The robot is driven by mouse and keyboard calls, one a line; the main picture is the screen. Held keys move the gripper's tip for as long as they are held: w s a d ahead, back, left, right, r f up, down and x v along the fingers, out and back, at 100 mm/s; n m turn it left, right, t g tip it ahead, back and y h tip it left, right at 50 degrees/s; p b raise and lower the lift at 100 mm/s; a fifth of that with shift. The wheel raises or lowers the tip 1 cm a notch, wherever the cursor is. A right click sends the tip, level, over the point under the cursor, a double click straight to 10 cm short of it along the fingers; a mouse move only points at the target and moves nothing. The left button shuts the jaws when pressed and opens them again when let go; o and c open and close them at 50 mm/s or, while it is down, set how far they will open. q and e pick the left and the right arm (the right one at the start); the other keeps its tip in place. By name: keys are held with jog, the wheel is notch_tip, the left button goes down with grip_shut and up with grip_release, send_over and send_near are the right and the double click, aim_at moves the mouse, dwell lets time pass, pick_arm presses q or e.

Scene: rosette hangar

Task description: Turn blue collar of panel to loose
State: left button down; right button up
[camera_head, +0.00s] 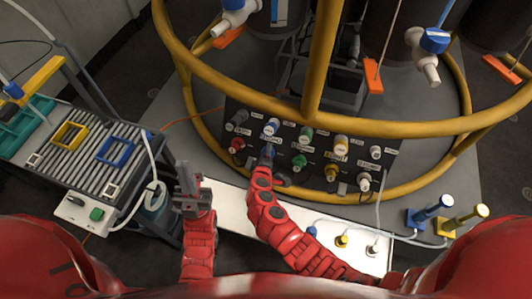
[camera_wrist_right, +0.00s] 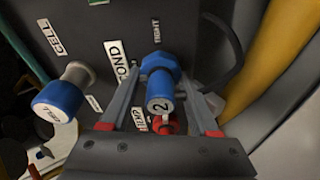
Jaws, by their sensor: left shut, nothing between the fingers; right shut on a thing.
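The black panel (camera_head: 394,146) stands at the foot of the ringed frame and carries two rows of coloured fittings. My right gripper (camera_head: 267,152) reaches its lower row and covers most of the blue collar there. In the right wrist view the blue collar (camera_wrist_right: 160,66) has a hex top and a blue stub marked "2". The fingers of my right gripper (camera_wrist_right: 165,105) lie on either side of it, shut on it. A "TIGHT" label is partly readable beside it. My left gripper (camera_head: 187,172) is shut and empty, left of the panel and apart from it.
Another blue-capped fitting (camera_wrist_right: 60,97) sits close by on the panel, and a red one (camera_wrist_right: 168,124) is behind the gripper. The yellow rail (camera_head: 312,75) passes above the panel. A ribbed bench (camera_head: 75,150) stands left; a white strip (camera_head: 235,205) runs below.

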dwell(0.3)
jog(key=o, duration=1.4)
jog(key=shift+c, duration=0.2)
jog(key=v, duration=1.7)
jog(key=shift+s+p, duration=0.2)
jog(key=shift+p, duration=0.15)
